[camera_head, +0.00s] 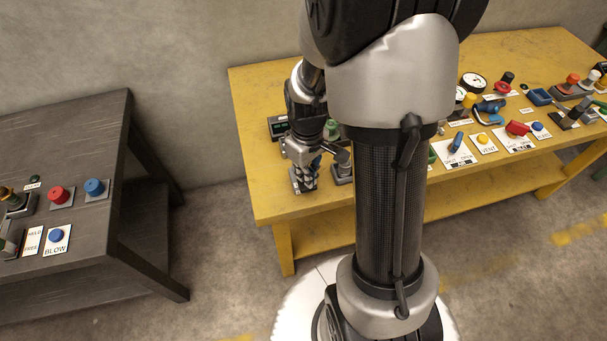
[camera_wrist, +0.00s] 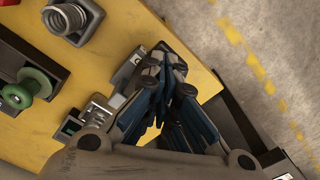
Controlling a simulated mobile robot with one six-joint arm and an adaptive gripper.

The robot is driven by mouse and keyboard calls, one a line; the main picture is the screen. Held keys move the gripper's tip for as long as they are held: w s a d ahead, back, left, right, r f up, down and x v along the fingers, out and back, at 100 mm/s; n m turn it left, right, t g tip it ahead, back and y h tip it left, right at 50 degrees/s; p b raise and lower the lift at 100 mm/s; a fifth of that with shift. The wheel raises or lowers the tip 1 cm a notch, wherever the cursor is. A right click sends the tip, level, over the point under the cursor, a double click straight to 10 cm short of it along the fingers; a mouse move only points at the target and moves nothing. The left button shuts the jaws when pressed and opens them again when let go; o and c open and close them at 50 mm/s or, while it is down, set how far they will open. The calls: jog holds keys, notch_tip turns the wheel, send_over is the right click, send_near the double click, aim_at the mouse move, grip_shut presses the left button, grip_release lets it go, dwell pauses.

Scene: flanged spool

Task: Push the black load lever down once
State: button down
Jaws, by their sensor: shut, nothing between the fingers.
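My gripper (camera_head: 304,184) is shut and empty, pointing down over the front left corner of the yellow table. In the wrist view its closed fingertips (camera_wrist: 166,62) are over a small grey and white plate (camera_wrist: 128,72) near the table edge, partly covering it. I cannot clearly make out the black load lever; the fingers hide part of this spot. A green spool (camera_wrist: 28,92) lies in a dark holder beside the gripper. A grey block with a ribbed round post (camera_wrist: 70,18) stands farther along the edge. Contact between fingertips and plate cannot be told.
The yellow table (camera_head: 262,92) carries several knobs, switches and gauges (camera_head: 473,82) to the right. A dark box with a small display (camera_head: 278,126) is behind the gripper. A dark table (camera_head: 90,130) with red and blue buttons stands at left. Floor shows between the tables.

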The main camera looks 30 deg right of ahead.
jog(key=shift+f+b, duration=0.75)
jog(key=shift+f, duration=0.65)
notch_tip(320, 180, up, 8)
jog(key=p, duration=0.7)
jog(key=shift+r, duration=0.15)
